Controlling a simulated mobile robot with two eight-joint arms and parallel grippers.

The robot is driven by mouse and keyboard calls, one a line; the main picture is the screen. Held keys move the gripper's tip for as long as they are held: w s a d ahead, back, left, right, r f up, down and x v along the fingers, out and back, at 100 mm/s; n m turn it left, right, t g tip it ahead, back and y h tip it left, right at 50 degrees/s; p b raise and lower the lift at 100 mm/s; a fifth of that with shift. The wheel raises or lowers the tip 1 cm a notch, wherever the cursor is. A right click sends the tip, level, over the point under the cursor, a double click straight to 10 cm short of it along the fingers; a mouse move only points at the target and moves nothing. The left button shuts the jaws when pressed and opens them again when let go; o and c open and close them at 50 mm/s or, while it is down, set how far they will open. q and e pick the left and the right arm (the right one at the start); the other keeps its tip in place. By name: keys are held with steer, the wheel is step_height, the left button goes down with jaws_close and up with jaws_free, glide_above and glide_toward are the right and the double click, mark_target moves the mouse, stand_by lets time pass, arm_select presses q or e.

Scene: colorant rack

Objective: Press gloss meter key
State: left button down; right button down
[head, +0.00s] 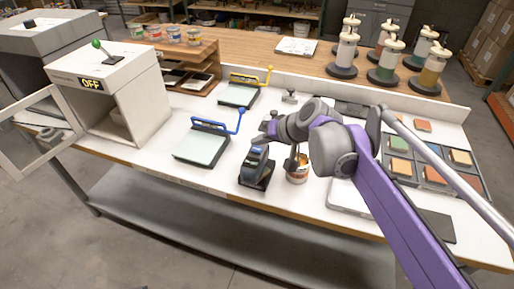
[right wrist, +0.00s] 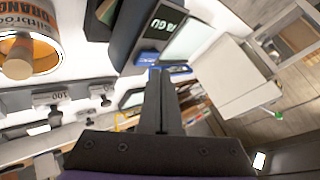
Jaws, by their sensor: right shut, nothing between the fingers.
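The gloss meter (head: 256,167) is a dark upright device with a small screen, standing near the front edge of the white table. In the right wrist view its dark body and lit display (right wrist: 160,26) show at the top, just beyond my fingertips. My right gripper (head: 264,139) is above and behind the meter in the head view, small and partly hidden by its own wrist. The right wrist view shows its fingers (right wrist: 159,75) shut together and empty. I cannot tell whether the fingertips touch the meter. The key cannot be made out. My left gripper is not in view.
An orange-labelled can (head: 298,169) stands close right of the meter. A glass plate with a blue handle (head: 203,145) lies to its left. A white light booth (head: 113,93) marked OFF stands at left. Colour sample trays (head: 430,158) lie at right, beyond my arm.

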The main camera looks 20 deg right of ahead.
mark_target(260, 152)
steer(key=shift+r+p, duration=1.9)
steer(key=shift+r, duration=0.65)
steer(key=shift+w, duration=0.1)
steer(key=shift+f, duration=0.1)
steer(key=s+d+f+n+g+h, duration=0.1)
steer(key=s+f+h, duration=0.1)
steer(key=s+f, duration=0.7)
steer(key=s+d+f+n+g+h, duration=0.1)
steer(key=s+f+h, duration=0.1)
steer(key=s+f, duration=0.7)
steer(key=s, duration=0.8)
steer(key=shift+d+f+n+h, duration=0.25)
steer(key=shift+f+n+h, duration=0.05)
steer(key=shift+f+h, duration=0.1)
